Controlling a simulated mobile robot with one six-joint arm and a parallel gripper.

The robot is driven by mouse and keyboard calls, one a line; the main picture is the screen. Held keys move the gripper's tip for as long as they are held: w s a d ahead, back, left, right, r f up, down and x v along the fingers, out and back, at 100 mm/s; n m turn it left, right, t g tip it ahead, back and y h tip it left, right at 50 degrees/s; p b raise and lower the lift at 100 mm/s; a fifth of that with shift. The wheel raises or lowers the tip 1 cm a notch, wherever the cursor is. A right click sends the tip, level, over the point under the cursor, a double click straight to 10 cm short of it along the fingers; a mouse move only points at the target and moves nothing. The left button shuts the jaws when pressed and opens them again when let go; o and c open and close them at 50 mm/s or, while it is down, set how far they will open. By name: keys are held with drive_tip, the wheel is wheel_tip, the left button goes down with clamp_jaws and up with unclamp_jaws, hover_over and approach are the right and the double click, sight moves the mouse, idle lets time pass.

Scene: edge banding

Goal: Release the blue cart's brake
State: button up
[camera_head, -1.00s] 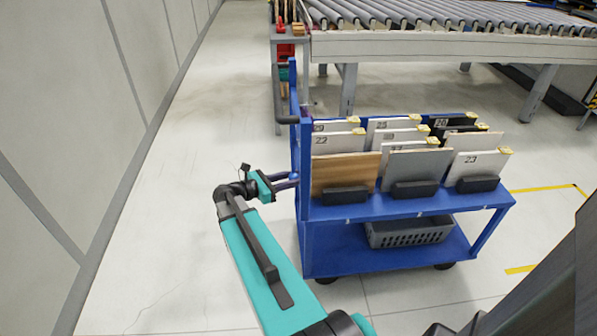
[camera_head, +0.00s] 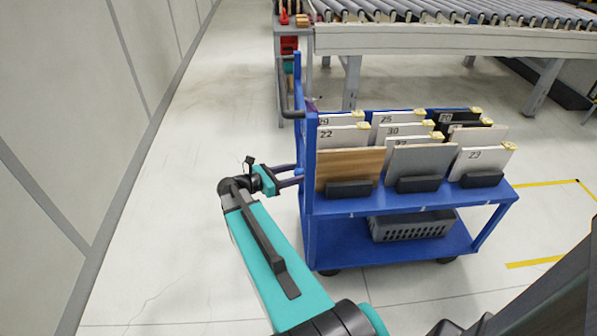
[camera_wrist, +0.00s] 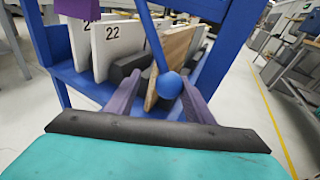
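The blue cart (camera_head: 309,225) stands to the right of my arm and carries numbered panels on its top shelf. In the wrist view, a blue lever (camera_wrist: 154,40) with a round ball knob (camera_wrist: 168,85) comes down in front of the cart's end frame. I take it to be the brake lever. My gripper (camera_head: 301,176) is at the cart's left end. In the wrist view its two purple fingers (camera_wrist: 163,95) are apart, with the ball knob between them in the picture. I cannot tell whether either finger touches it. The lever is not distinguishable in the head view.
Wooden and white panels (camera_head: 349,165) stand in black holders on the cart. A grey basket (camera_head: 412,228) sits on its lower shelf. A roller conveyor (camera_head: 430,42) stands behind. A wall (camera_head: 60,130) is on the left, with clear floor between it and the cart.

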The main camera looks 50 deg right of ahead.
drive_tip(key=shift+a, duration=0.1)
drive_tip(key=v, duration=1.3)
drive_tip(key=shift+a, duration=0.3)
drive_tip(key=s+a+f+y+p, duration=0.1)
drive_tip(key=s+a+f+y, duration=0.1)
drive_tip(key=s+a+f, duration=0.55)
drive_tip(key=s+a+f+m+y+p, duration=0.1)
drive_tip(key=s+a+f+y, duration=0.2)
drive_tip(key=f, duration=0.7)
drive_tip(key=s+a+f+y+p, duration=0.1)
drive_tip(key=s+a+f+y, duration=0.1)
drive_tip(key=s+a+f, duration=0.5)
drive_tip(key=s+a+f+m+y, duration=0.2)
drive_tip(key=a+f+m+y, duration=0.2)
drive_tip(key=a, duration=0.4)
drive_tip(key=s+a+f+m+y, duration=0.2)
drive_tip(key=a+f+m+y, duration=0.1)
drive_tip(key=a+f+m, duration=0.2)
drive_tip(key=shift+s+a+f+m+t+y, duration=0.35)
drive_tip(key=shift+a+m, duration=1.05)
drive_tip(key=shift+m, duration=0.9)
